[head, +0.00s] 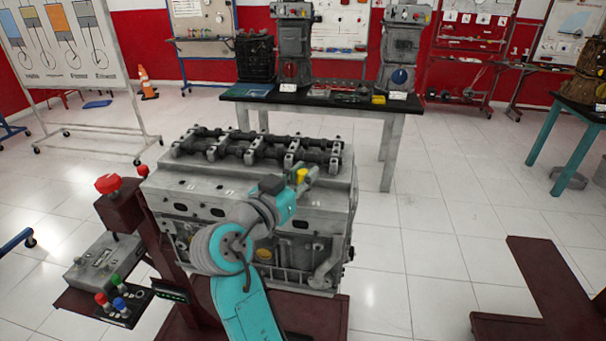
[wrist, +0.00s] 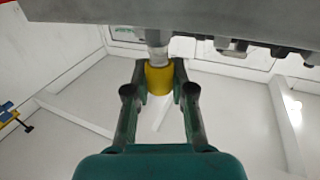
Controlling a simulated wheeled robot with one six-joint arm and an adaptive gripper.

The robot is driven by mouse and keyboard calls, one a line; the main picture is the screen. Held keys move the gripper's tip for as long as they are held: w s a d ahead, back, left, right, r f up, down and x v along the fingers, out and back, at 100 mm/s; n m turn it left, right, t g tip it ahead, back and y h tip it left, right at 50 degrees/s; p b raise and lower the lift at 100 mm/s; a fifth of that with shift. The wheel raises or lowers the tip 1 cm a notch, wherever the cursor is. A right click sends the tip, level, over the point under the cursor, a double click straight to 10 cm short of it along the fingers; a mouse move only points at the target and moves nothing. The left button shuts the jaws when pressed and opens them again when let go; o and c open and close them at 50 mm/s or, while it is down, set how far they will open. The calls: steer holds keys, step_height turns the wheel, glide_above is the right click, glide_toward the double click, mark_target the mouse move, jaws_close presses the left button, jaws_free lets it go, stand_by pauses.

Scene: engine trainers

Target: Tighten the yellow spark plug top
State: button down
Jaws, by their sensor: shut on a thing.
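The yellow spark plug top (wrist: 158,80) is in the upper middle of the wrist view, on a pale stem under the grey edge of the engine. My gripper (wrist: 160,84) has one finger on each side of it and is shut on it. In the head view the yellow top (head: 301,175) shows at the engine's upper right, beside my gripper (head: 303,173). The grey engine block (head: 330,200) stands on a dark red stand, and my arm hides part of its front. I cannot tell how far the top is screwed in.
A control box (head: 103,258) with several coloured knobs and a red button (head: 109,183) are at the engine's left. A black-topped table (head: 335,97) with engine parts stands behind. A dark red frame (head: 540,290) is at the lower right. The tiled floor between is clear.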

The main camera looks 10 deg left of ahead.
steer(key=m+g+h, duration=0.5)
steer(key=m+h, duration=0.1)
steer(key=h, duration=0.1)
steer(key=shift+g, duration=0.4)
steer(key=shift+g+h, duration=0.3)
steer(key=shift+g, duration=0.1)
steer(key=c, duration=0.9)
jaws_free()
steer(key=shift+f, duration=0.1)
steer(key=shift+c, duration=0.2)
steer(key=shift+a, duration=0.15)
steer(key=v, duration=1.1)
steer(key=shift+s+a+m, duration=0.3)
